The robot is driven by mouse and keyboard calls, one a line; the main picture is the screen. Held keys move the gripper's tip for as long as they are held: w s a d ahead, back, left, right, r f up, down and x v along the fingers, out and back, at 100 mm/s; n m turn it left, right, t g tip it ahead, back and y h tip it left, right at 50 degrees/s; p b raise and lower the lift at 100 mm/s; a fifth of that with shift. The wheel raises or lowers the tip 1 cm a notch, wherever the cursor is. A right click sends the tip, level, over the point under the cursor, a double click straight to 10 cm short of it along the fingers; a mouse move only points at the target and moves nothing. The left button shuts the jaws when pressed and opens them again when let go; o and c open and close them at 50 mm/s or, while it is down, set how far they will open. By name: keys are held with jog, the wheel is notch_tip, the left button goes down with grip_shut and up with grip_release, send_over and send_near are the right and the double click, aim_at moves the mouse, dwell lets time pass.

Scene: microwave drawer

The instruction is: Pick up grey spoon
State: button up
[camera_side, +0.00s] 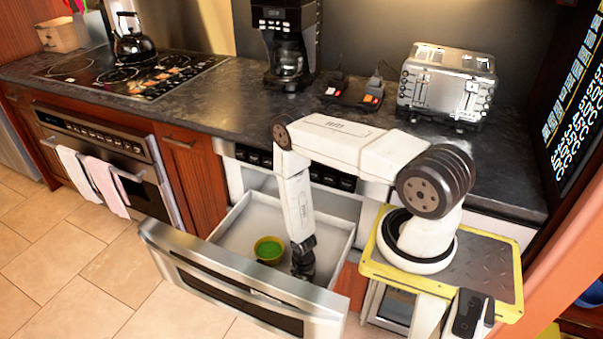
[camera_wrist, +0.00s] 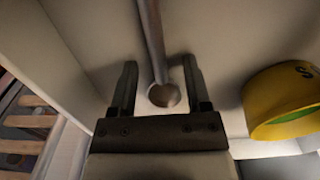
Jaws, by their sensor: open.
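The grey spoon (camera_wrist: 152,45) lies on the drawer floor in the wrist view, its handle running up to the top edge of the picture and its bowl toward my gripper. My gripper (camera_wrist: 157,80) is open, with one finger on each side of the spoon near its bowl. No touch between fingers and spoon is visible. In the side view my gripper (camera_side: 303,262) points down inside the open drawer (camera_side: 228,221), at its right part. The spoon cannot be made out in the side view.
A yellow bowl, green inside, (camera_side: 268,250) stands in the drawer left of my gripper; it shows at the right in the wrist view (camera_wrist: 262,98). The drawer's steel front (camera_side: 240,284) and walls surround the gripper. The counter (camera_side: 215,110) holds a toaster (camera_side: 447,82) and coffee maker (camera_side: 287,45).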

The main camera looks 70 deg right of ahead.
grip_shut()
jog(key=shift+r, duration=0.1)
dwell(0.3)
notch_tip(320, 180, up, 18)
dwell(1.0)
dwell(0.5)
